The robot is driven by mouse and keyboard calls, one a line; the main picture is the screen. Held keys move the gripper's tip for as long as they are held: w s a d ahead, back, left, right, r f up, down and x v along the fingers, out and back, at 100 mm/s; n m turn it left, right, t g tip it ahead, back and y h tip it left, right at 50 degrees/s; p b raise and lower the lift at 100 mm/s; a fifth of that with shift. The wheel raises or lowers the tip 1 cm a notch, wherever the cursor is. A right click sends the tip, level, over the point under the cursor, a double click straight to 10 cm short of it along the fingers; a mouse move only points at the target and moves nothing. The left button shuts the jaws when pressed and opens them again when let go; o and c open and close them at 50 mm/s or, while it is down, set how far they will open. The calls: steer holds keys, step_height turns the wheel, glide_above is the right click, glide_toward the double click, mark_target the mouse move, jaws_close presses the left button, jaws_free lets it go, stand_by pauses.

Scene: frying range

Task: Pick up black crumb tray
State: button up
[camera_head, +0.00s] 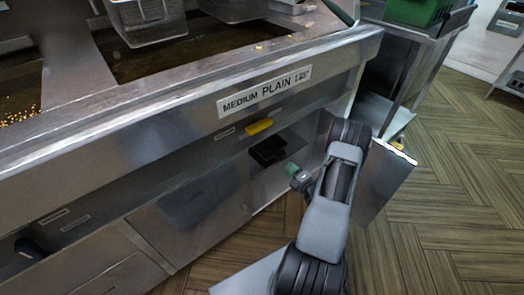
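A small black box-like object (268,151), likely the black crumb tray, sits in the open recess under the fryer front, below a yellow handle. Its far side and depth are hidden in shadow. My arm rises from the bottom of the picture and bends at the right of this recess. A small grey part with a green end shows just left of my arm; I cannot tell if it belongs to my arm or the fryer. I cannot make out my gripper's fingers, and nothing visible touches the black object.
The steel fryer front (170,120) with a "MEDIUM PLAIN" label (266,92) overhangs the recess. A yellow handle (259,126) is close above the black object. A fry basket (145,22) hangs over the oil. A steel cart (385,85) stands at right; wooden floor (450,220) is clear.

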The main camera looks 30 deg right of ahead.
steer(key=d+f+m+h+b, duration=0.2)
steer(key=d+f+m+h, duration=0.1)
steer(key=f+m+h, duration=0.15)
steer(key=b, duration=0.1)
glide_toward(283, 155)
steer(key=w, duration=0.4)
steer(key=shift+n+y, duration=0.35)
steer(key=shift+y, duration=0.1)
steer(key=shift+w+d+f+b, duration=0.15)
steer(key=shift+w+b, duration=0.35)
steer(key=shift+w, duration=0.5)
steer(key=shift+w+d+r+b, duration=0.1)
steer(key=shift+w+d+b, duration=0.25)
steer(key=shift+w, duration=0.6)
steer(key=shift+w+d+f+b, duration=0.1)
steer(key=shift+w+b, duration=0.5)
steer(key=shift+w, duration=0.4)
steer(key=shift+c, duration=0.4)
jaws_close()
